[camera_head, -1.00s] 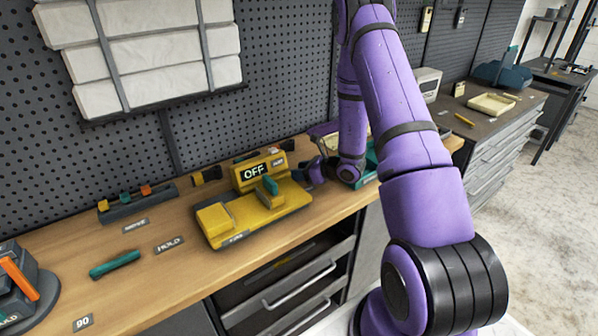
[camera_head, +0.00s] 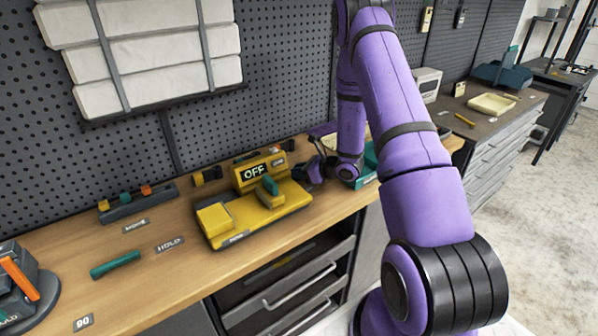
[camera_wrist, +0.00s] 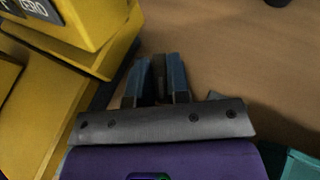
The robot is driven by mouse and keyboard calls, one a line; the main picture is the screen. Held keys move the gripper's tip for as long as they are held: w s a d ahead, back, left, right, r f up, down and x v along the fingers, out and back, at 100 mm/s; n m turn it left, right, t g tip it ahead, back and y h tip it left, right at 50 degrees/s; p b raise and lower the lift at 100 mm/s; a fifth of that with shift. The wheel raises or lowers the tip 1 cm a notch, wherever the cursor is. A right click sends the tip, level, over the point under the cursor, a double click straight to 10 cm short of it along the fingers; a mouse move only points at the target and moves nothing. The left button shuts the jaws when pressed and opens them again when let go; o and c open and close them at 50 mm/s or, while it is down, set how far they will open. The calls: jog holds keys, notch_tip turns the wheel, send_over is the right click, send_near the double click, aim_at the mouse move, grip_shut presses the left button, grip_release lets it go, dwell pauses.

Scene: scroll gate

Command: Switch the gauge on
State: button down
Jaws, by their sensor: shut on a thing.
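The yellow gauge (camera_head: 258,205) stands on the wooden bench, and its display (camera_head: 254,172) reads OFF. It carries a teal lever or knob (camera_head: 270,185) and a yellow block (camera_head: 214,219) at its left end. In the wrist view the gauge's yellow body (camera_wrist: 70,70) fills the left side, with part of a ZERO label at the top. My gripper (camera_head: 308,172) is low at the gauge's right side. In the wrist view its blue fingers (camera_wrist: 158,72) are closed on a small dark part between them. What this part belongs to is unclear.
A teal tray (camera_head: 367,165) lies just right of my gripper. A rack (camera_head: 138,205) with coloured pieces and a loose teal bar (camera_head: 115,264) are to the left. A pegboard rises behind. An open drawer (camera_head: 290,280) juts out below the bench front.

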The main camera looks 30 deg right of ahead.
jog(key=n+g+y, duration=0.2)
jog(key=n+y, duration=0.1)
jog(key=shift+w+d+g, duration=0.1)
jog(key=shift+w+g, duration=0.05)
jog(key=shift+g, duration=0.15)
jog(key=shift+w+n+g+y, duration=0.1)
jog(key=shift+n+g+y, duration=1.1)
jog(key=shift+n+g, duration=0.75)
jog(key=shift+n, duration=0.25)
jog(key=c, duration=1.1)
grip_release()
